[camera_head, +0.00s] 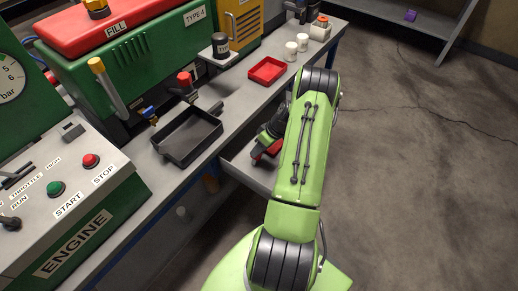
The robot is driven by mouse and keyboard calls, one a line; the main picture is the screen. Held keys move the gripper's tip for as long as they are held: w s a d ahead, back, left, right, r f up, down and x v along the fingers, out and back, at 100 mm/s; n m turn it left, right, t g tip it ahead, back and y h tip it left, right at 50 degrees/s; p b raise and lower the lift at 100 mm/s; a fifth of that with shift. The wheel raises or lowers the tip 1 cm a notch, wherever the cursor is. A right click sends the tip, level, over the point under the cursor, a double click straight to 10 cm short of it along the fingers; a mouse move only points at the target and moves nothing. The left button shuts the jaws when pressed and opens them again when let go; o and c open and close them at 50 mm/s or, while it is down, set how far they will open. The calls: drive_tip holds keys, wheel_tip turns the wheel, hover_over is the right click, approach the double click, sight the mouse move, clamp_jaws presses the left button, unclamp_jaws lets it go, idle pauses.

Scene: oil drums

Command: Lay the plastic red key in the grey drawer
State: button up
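The grey drawer (236,162) is pulled out from under the workbench, and its pale interior shows. My arm covers much of its right side. My gripper (262,154) points down at the drawer, over or inside it; the height is hard to judge. A small red thing, which looks like the plastic red key (272,148), shows right at the dark fingers. It is partly hidden by the gripper and arm. Whether the fingers are closed on it or just beside it is not clear.
On the workbench are a black tray (179,151), a red tray (267,83), white jars (291,50) and a dark jar (221,45). A green machine (140,50) and an engine panel (75,190) stand left. The floor (430,170) at right is clear.

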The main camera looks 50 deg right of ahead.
drive_tip(key=shift+o, duration=1.4)
drive_tip(key=p+v, duration=0.4)
drive_tip(key=v, duration=1.1)
drive_tip(key=shift+s+d+r, duration=0.15)
drive_tip(key=shift+s+r, duration=0.05)
drive_tip(key=shift+r, duration=0.1)
